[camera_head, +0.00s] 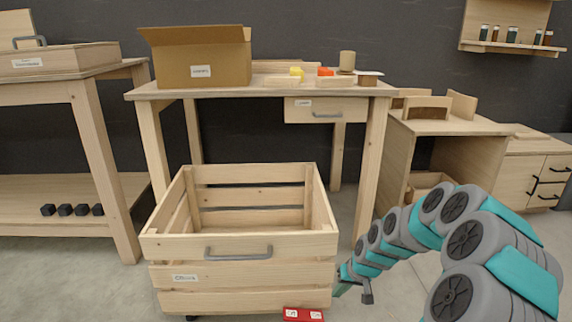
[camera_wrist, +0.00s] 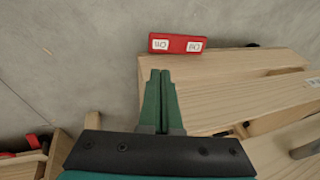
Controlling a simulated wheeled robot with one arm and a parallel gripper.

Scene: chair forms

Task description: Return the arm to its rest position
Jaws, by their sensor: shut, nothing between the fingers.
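My gripper (camera_wrist: 160,74) is shut and empty in the wrist view, its two green fingers side by side and pointing towards the floor. In the head view my arm reaches in from the lower right. Its end is low, by the right front corner of a slatted wooden crate (camera_head: 243,244). The crate also shows in the wrist view (camera_wrist: 225,95), beside and beyond the fingers. A red block (camera_head: 303,314) with two white labels lies on the floor at the crate's front right. It also shows in the wrist view (camera_wrist: 177,43), apart from the fingertips.
A workbench (camera_head: 375,150) with an open cardboard box (camera_head: 200,62) and small items stands behind the crate. Another bench (camera_head: 100,150) is at the left, with black cubes on its lower shelf. A wooden cabinet (camera_head: 525,172) stands at the right. Some floor between crate and arm is clear.

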